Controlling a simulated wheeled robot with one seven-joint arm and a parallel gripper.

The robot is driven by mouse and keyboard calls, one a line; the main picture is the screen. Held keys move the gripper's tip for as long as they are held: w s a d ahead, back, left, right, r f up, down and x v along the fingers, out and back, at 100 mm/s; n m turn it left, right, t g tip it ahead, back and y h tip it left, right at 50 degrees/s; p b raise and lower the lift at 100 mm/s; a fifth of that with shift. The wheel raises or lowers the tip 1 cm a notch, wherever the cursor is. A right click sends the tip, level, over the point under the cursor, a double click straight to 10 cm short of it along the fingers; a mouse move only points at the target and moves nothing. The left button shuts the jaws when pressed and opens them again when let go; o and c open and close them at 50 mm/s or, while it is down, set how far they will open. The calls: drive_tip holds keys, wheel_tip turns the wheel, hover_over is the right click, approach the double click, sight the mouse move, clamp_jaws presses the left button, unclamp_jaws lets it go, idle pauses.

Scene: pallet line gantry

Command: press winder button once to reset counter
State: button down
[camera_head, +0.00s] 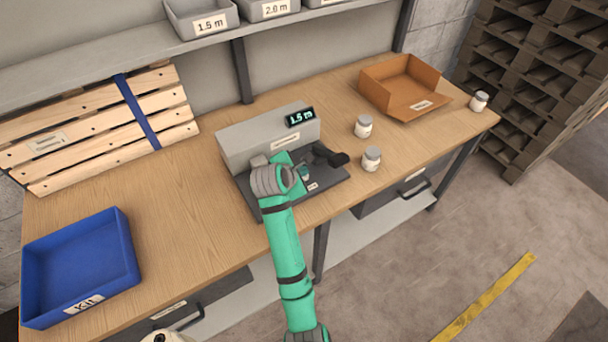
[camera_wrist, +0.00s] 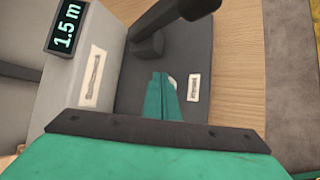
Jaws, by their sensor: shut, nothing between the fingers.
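The winder (camera_head: 258,137) is a grey box on a dark base plate, standing on the wooden bench. My gripper (camera_head: 303,172) is over the base plate. In the wrist view its fingers (camera_wrist: 161,95) are shut and empty. A pale round button (camera_wrist: 172,82) shows partly behind the fingertips, beside a small label (camera_wrist: 193,87). I cannot tell whether the fingers touch it.
A blue kit tray (camera_head: 128,250) stands at the bench's left end and an orange-brown bin (camera_head: 375,93) at the back right. White jars (camera_head: 371,160) stand right of the winder. A slatted pallet (camera_head: 60,135) leans behind. Bench between tray and winder is clear.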

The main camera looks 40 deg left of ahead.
drive_tip(key=shift+f, duration=0.3)
drive_tip(key=shift+r, duration=0.1)
idle(0.4)
drive_tip(key=shift+r, duration=0.9)
drive_tip(key=shift+r, duration=0.1)
drive_tip(key=shift+r, duration=2.4)
